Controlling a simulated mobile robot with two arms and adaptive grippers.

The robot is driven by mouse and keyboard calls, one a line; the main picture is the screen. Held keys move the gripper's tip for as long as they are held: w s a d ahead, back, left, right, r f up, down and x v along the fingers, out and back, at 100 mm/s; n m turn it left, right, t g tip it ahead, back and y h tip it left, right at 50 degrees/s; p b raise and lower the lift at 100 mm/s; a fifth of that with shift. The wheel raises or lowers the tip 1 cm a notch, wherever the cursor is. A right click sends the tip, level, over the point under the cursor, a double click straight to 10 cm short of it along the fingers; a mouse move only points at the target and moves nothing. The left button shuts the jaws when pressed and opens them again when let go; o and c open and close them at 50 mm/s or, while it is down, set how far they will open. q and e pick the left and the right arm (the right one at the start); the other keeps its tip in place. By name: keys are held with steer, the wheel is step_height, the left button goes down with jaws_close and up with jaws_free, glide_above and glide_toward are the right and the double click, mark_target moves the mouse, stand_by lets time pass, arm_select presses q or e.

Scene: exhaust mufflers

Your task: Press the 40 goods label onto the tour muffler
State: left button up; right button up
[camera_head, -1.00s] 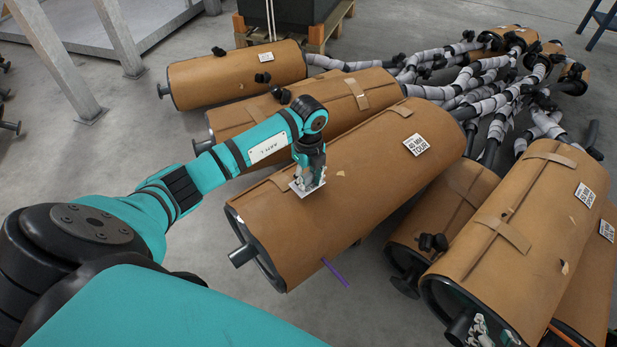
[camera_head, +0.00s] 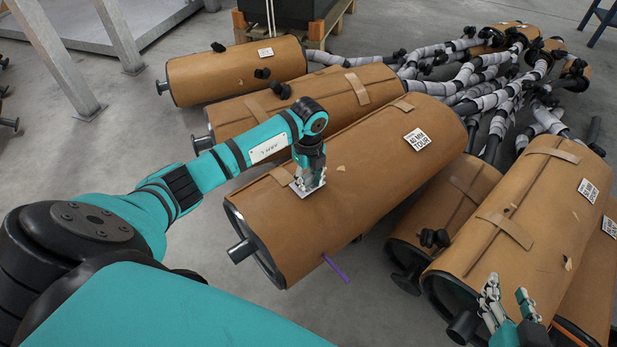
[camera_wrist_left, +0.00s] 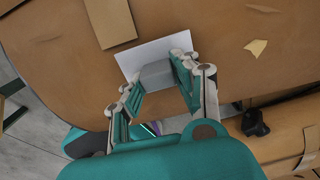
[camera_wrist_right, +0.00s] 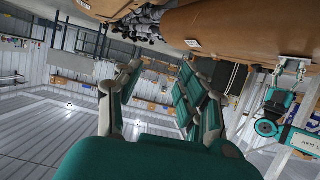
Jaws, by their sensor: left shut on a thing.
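The tour muffler (camera_head: 370,170) is the brown wrapped cylinder in the middle of the head view, with a printed "TOUR" tag (camera_head: 417,140) near its far end. My left gripper (camera_head: 309,180) is above its near end, pointing down. It is shut on a grey block (camera_wrist_left: 157,75) with a white label (camera_wrist_left: 160,52) at its outer face, which is the 40 goods label. The label is at or just over the brown wrap; I cannot tell whether it touches. Its print cannot be read. My right gripper (camera_head: 508,305) is open and empty at the lower right, before another muffler.
More brown mufflers lie on both sides, including a tagged one (camera_head: 525,220) at the right and one (camera_head: 237,70) at the back left. Wrapped pipes (camera_head: 475,95) crowd the back right. A purple stick (camera_head: 335,268) pokes out below the tour muffler. Bare floor lies in front.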

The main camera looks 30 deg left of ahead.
arm_select(q)
steer(key=shift+f, duration=0.25)
arm_select(e)
steer(key=shift+w+a+r, duration=0.1)
steer(key=shift+w+r, duration=0.1)
steer(key=shift+r, duration=0.1)
arm_select(q)
steer(key=shift+f, duration=0.15)
arm_select(e)
steer(key=shift+w+r+t, duration=0.15)
steer(key=shift+r+t, duration=0.15)
steer(key=shift+t, duration=0.1)
steer(key=shift+a+r, duration=0.1)
steer(key=shift+r, duration=0.15)
arm_select(q)
steer(key=shift+s+f, duration=0.1)
arm_select(e)
steer(key=shift+f, duration=0.1)
stand_by(0.4)
